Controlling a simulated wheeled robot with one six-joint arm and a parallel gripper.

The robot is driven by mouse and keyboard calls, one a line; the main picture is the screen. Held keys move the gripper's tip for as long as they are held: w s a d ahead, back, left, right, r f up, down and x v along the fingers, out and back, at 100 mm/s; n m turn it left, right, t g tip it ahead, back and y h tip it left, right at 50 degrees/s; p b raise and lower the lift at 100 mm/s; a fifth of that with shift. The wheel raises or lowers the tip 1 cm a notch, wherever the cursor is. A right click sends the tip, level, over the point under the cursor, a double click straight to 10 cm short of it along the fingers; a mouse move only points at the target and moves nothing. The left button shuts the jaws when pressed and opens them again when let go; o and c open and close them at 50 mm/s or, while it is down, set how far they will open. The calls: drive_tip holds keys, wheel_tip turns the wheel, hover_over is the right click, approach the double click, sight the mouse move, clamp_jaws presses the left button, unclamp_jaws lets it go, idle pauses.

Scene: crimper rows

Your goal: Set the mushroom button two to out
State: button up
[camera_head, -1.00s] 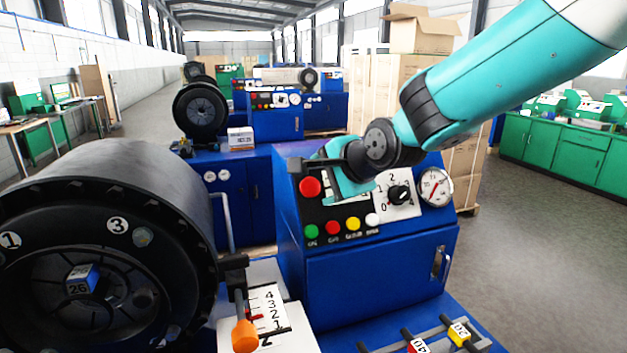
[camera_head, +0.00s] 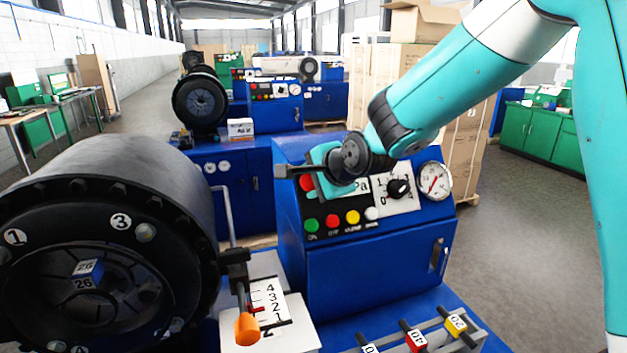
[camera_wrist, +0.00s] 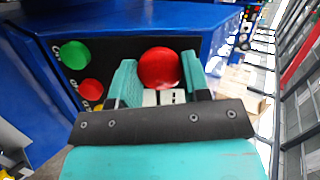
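A red mushroom button (camera_wrist: 160,68) sits on the dark panel of the near blue machine. In the wrist view its round cap shows between my gripper's two teal fingers. My gripper (camera_head: 318,172) is open in front of the panel's upper left. In the wrist view my gripper (camera_wrist: 159,78) has one finger on each side of the cap; I cannot tell whether they touch it. Whether the button is in or out is unclear.
Below are green (camera_head: 311,225), red (camera_head: 333,221), yellow (camera_head: 353,217) and white (camera_head: 372,213) buttons. A rotary knob (camera_head: 398,189) and a gauge (camera_head: 433,181) are to the right. An orange-tipped lever (camera_head: 247,328) stands in front, left of the blue cabinet.

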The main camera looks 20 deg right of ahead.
drive_tip(key=shift+s+r+b, duration=0.3)
drive_tip(key=shift+s, duration=0.2)
drive_tip(key=o, duration=1.3)
drive_tip(key=v, duration=1.7)
drive_tip(key=shift+s, duration=0.2)
drive_tip(key=shift+r, duration=0.15)
drive_tip(key=s+a+f+n+g, duration=0.3)
drive_tip(key=s+f+n, duration=0.1)
drive_tip(key=s+n, duration=0.2)
drive_tip(key=s+a+f+n+g+b, duration=0.1)
drive_tip(key=s+a+f+n+g, duration=0.1)
drive_tip(key=s+f+n+g, duration=0.2)
drive_tip(key=s+a+f+n+g+y+b, duration=0.1)
drive_tip(key=s+a+f+n+g, duration=0.2)
drive_tip(key=s+f+n, duration=0.2)
drive_tip(key=s+n, duration=0.3)
drive_tip(key=n, duration=0.4)
drive_tip(key=shift+s+a+g, duration=0.25)
drive_tip(key=shift+a+g, duration=0.05)
